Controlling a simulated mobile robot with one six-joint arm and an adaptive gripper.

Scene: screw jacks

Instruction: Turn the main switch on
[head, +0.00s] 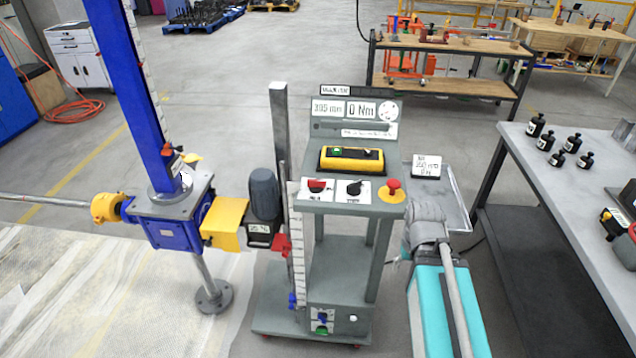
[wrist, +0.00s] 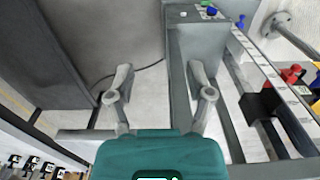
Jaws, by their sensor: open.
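The grey control cart (head: 318,275) stands in the middle of the head view. Its sloped top carries a red-handled switch (head: 317,185) on a white plate, a black knob (head: 354,188) on another and a red mushroom button (head: 393,186) on a yellow base. The labels are too small to tell which is the main switch. A low box holds a blue knob (head: 322,316), a green button (head: 321,330) and a white knob (head: 353,318). My gripper (wrist: 158,82) is open and empty in the wrist view, apart from these controls; its fingers are not clear in the head view.
A yellow pendant (head: 352,158) lies on the cart top. A blue screw jack (head: 170,225) with a motor (head: 264,195) stands at left. Bare floor lies behind the cart.

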